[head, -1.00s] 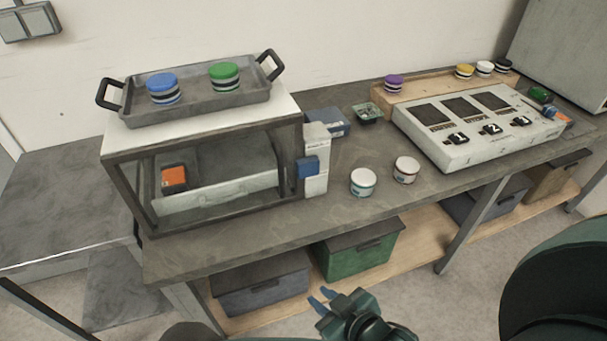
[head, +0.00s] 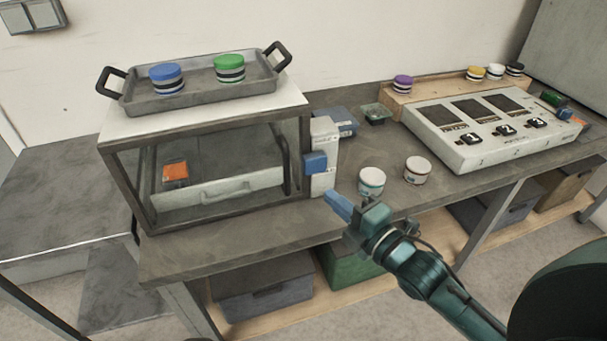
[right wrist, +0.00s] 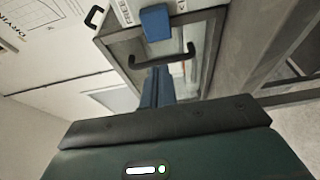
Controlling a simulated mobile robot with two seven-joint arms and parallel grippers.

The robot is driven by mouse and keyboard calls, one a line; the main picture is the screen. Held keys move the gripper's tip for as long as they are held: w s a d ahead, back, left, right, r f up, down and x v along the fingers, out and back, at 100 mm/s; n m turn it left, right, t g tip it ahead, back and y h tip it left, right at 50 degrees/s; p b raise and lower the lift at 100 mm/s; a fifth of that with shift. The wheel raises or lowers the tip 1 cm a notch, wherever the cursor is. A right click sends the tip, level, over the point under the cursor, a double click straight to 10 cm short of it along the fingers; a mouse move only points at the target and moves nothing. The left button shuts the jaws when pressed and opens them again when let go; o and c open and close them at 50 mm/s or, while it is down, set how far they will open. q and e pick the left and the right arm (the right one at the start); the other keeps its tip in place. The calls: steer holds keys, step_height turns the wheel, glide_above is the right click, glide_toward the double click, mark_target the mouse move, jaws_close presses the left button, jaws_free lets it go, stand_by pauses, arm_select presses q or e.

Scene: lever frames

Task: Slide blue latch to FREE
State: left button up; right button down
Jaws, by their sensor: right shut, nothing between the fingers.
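The blue latch (head: 315,162) sits on the front of a white upright block (head: 325,135) at the right side of a glass-fronted case. In the right wrist view the blue latch (right wrist: 155,23) shows near the top, beside lettering that I can read only in part as "FREE". My right gripper (head: 337,206) is shut and empty, in front of and below the latch, apart from it. Its blue fingers (right wrist: 157,88) point toward the case front in the right wrist view. My left gripper is not in view.
The case (head: 205,178) has a dark handle and an orange-topped block inside. A tray (head: 200,97) with blue and green round pieces stands on top. Two white tubs (head: 371,182) stand right of the latch. A panel (head: 490,130) stands farther right.

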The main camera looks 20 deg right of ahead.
mark_target(318, 166)
steer(key=shift+w, duration=0.1)
arm_select(q)
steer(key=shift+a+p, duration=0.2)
steer(key=shift+p, duration=0.2)
arm_select(e)
steer(key=x, duration=0.9)
steer(key=shift+w+a, duration=0.25)
steer(key=shift+w, duration=0.1)
steer(key=shift+d, duration=2.05)
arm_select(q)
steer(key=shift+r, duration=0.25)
arm_select(e)
steer(key=shift+d, duration=0.1)
